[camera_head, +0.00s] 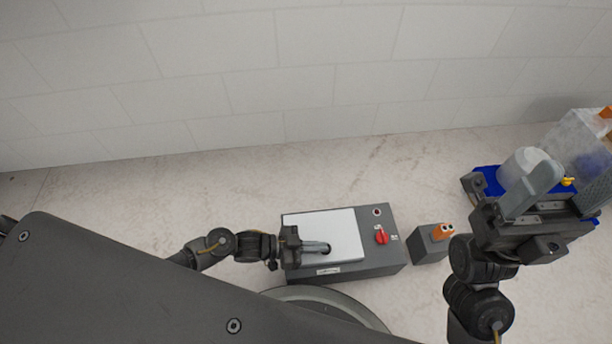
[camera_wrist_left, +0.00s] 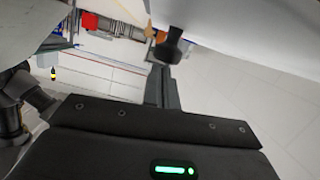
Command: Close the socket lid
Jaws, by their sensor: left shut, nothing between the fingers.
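A grey socket box (camera_head: 385,264) stands on the pale surface in the head view. Its light grey lid panel (camera_head: 335,222) spans the left and middle of its top. I cannot tell whether the lid lies fully flat. My left gripper (camera_head: 328,248) is shut and empty, over the near part of the panel; contact cannot be told. In the left wrist view its dark fingers (camera_wrist_left: 161,85) are together, close to a dark knob (camera_wrist_left: 172,45) and a pale surface. My right gripper (camera_head: 565,190) is at the right, away from the box, with its fingers apart.
A red rotary switch (camera_head: 381,236) sits on the box's right side. A small grey block (camera_head: 428,244) with an orange part (camera_head: 443,231) stands right of it. The tiled wall (camera_head: 280,70) is behind.

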